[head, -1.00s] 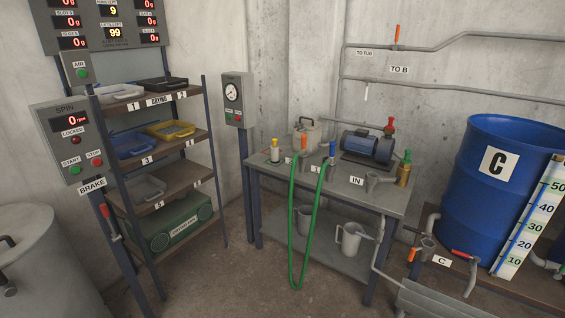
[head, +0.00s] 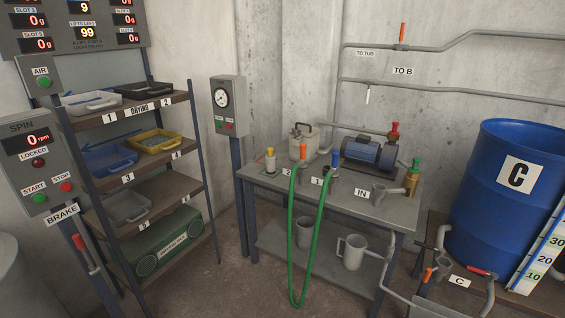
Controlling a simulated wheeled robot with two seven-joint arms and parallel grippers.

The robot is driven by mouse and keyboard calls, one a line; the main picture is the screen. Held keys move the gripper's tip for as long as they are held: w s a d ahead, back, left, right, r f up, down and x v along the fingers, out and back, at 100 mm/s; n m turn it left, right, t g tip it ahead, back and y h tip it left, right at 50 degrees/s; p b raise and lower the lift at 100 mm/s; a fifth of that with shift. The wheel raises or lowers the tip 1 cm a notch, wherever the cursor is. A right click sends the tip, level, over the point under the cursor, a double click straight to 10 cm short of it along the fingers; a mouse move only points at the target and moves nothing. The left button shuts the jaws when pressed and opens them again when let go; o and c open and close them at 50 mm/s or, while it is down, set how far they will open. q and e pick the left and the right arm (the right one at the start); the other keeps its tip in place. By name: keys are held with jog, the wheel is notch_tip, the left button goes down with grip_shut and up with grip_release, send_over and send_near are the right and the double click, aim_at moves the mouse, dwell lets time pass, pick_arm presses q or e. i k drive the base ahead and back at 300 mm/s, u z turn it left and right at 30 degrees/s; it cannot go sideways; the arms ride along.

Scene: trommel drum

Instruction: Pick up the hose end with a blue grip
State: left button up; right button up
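The hose end with a blue grip (head: 334,158) stands upright at the back of the grey table, in a holder by a small label. The green hose (head: 316,246) hangs from it in a long loop over the table's front edge, nearly down to the floor. The hose's other end has an orange grip (head: 302,151) and stands upright just to the left. Neither of my grippers shows in the head view.
A drying rack (head: 122,180) stands left, a blue barrel C (head: 500,215) right. Floor before the table is clear.

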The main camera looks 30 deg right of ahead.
aim_at(333, 171)
jog(key=u, duration=0.4)
jog(key=i, duration=1.65)
jog(key=z, duration=1.15)
jog(key=i, duration=0.55)
jog(key=z, duration=0.5)
